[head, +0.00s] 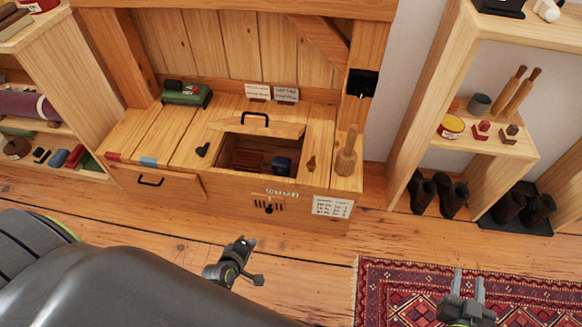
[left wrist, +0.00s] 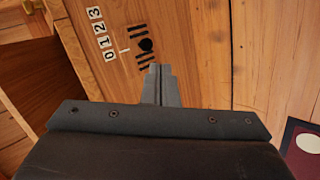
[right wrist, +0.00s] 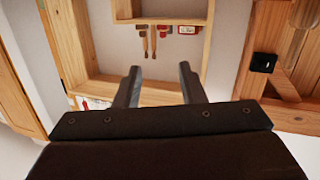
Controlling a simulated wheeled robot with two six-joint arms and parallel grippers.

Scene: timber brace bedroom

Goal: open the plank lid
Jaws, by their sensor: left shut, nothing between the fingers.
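The plank lid (head: 230,125) is a light timber panel with a black bar handle (head: 255,119). It lies at the back of an opening (head: 240,152) in the bench top, which is uncovered. I cannot tell whether the lid is tilted up or slid back. Inside are a dark red thing (head: 247,160) and a dark blue thing (head: 281,164). My left gripper (head: 243,247) is shut and empty, in front of and below the bench front; its closed fingers also show in the left wrist view (left wrist: 157,84). My right gripper (head: 468,282) is open and empty over the rug, fingers apart (right wrist: 158,85).
A drawer (head: 150,182) is at left.

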